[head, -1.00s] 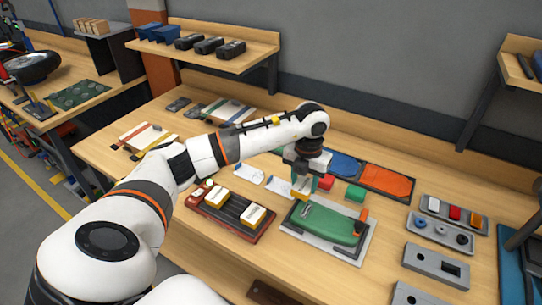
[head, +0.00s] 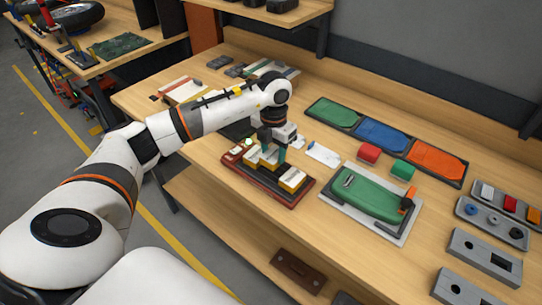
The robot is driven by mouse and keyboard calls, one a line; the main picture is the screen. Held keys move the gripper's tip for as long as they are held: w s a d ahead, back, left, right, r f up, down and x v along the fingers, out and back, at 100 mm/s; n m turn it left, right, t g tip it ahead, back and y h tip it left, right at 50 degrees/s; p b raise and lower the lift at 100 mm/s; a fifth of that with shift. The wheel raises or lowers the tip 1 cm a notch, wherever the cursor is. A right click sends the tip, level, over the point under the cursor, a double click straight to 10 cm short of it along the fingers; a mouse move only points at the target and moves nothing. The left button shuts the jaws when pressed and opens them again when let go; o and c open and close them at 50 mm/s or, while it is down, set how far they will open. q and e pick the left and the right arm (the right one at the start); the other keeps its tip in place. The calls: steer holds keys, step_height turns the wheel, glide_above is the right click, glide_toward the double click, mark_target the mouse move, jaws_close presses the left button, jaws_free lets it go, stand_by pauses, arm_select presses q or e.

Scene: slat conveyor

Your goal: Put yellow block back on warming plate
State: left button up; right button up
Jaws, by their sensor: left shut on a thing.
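The warming plate (head: 266,190) is a dark slatted tray with a dark red frame, left of centre on the bench. My left gripper (head: 269,154) points down over its middle, shut on a yellow block (head: 268,162). The gripper's fingers partly hide the block, and I cannot tell whether it touches the slats. My right gripper is not in view.
A green board (head: 370,198) on a grey base lies to the right of the plate. Red (head: 369,153) and green (head: 403,170) blocks stand behind it. Green, blue and orange trays (head: 436,160) lie farther back. Grey fixtures (head: 484,256) fill the right side.

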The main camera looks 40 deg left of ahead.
mark_target(273, 154)
arm_select(q)
step_height(273, 154, down, 3)
steer(key=shift+s+d+p, duration=0.1)
steer(key=shift+p, duration=0.4)
steer(key=shift+f, duration=0.4)
steer(key=shift+f, duration=0.1)
steer(key=shift+f, duration=0.15)
steer(key=o, duration=0.6)
